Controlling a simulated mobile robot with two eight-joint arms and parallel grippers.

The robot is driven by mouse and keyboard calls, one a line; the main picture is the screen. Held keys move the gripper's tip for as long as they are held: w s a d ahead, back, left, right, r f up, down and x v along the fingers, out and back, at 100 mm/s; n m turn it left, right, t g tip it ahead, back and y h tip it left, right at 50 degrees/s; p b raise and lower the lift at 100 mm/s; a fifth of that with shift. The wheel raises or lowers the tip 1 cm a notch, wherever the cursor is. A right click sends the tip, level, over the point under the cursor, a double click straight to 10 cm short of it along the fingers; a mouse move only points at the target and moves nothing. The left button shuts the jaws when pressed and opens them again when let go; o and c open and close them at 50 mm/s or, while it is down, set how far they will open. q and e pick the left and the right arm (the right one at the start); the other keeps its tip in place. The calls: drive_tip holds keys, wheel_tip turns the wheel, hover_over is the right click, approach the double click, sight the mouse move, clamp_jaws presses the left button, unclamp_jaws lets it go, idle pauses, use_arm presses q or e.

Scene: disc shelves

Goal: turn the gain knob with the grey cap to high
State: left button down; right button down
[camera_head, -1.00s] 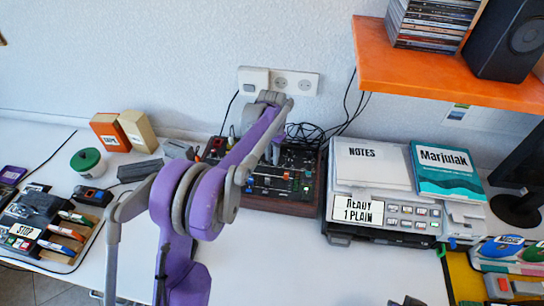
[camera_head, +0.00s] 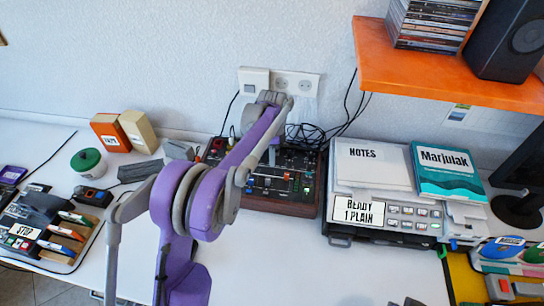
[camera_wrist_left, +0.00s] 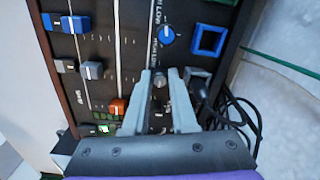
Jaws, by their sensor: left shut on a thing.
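The gain knob with the grey cap (camera_wrist_left: 160,79) stands on the dark panel of the mixer (camera_wrist_left: 135,55), between my left fingertips in the left wrist view. My left gripper (camera_wrist_left: 160,76) is shut on this knob; the knob's pointer is too small to read. A blue-capped knob (camera_wrist_left: 167,33) with high and low lettering beside it sits farther along the same row. In the head view the mixer (camera_head: 282,205) stands against the wall, and my left gripper (camera_head: 273,154) reaches down on its far part, with my arm hiding much of the panel. My right gripper is not seen.
Slider caps in blue (camera_wrist_left: 75,24), grey (camera_wrist_left: 91,70) and orange (camera_wrist_left: 118,106) lie beside the knob row. A blue square frame (camera_wrist_left: 208,40) and dark cables (camera_wrist_left: 225,110) are close by. A printer (camera_head: 385,228) stands right of the mixer, below the orange shelf (camera_head: 440,80).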

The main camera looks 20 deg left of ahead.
use_arm(q)
drive_tip(key=shift+m, duration=0.8)
drive_tip(key=c, duration=1)
unclamp_jaws()
drive_tip(key=shift+r, duration=0.1)
wheel_tip(320, 180, up, 11)
drive_tip(key=shift+p, duration=0.4)
